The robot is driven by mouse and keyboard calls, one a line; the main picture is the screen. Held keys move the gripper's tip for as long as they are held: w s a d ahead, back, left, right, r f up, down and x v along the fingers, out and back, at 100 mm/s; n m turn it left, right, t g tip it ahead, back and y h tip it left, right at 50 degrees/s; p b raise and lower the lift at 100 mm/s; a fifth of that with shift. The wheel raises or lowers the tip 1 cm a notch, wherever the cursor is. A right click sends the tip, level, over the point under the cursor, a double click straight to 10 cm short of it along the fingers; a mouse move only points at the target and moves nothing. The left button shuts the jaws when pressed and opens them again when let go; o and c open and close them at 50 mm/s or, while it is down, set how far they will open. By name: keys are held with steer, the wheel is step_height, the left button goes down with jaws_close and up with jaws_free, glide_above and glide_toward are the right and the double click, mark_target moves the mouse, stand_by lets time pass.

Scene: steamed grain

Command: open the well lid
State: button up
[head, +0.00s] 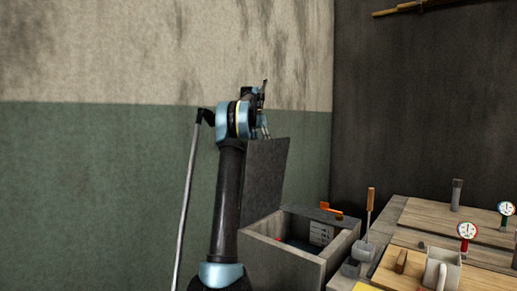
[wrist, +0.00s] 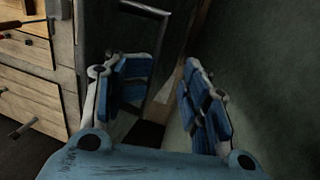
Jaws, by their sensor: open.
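The well (head: 325,262) is a grey box in the head view, with its top open and its inside showing. Its lid (head: 265,180) is a dark flat panel standing nearly upright at the box's left side. My gripper (head: 263,128) is at the lid's upper edge, partly hidden by my wrist. In the wrist view my gripper (wrist: 165,75) has its blue-padded fingers spread apart, with nothing held between them. A dark panel with a thin metal bar handle (wrist: 150,85) lies beyond the fingers; I cannot tell whether the fingers touch it.
An orange object (head: 331,209) lies on the well's far rim. Wooden drawers (wrist: 30,75) show left in the wrist view. A green and cream wall (head: 90,190) is behind my arm.

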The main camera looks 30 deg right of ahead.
steer(key=shift+a+r, duration=0.1)
steer(key=shift+a, duration=0.1)
steer(key=v, duration=0.7)
steer(key=shift+r, duration=0.2)
stand_by(0.3)
steer(key=shift+d, duration=0.1)
stand_by(0.4)
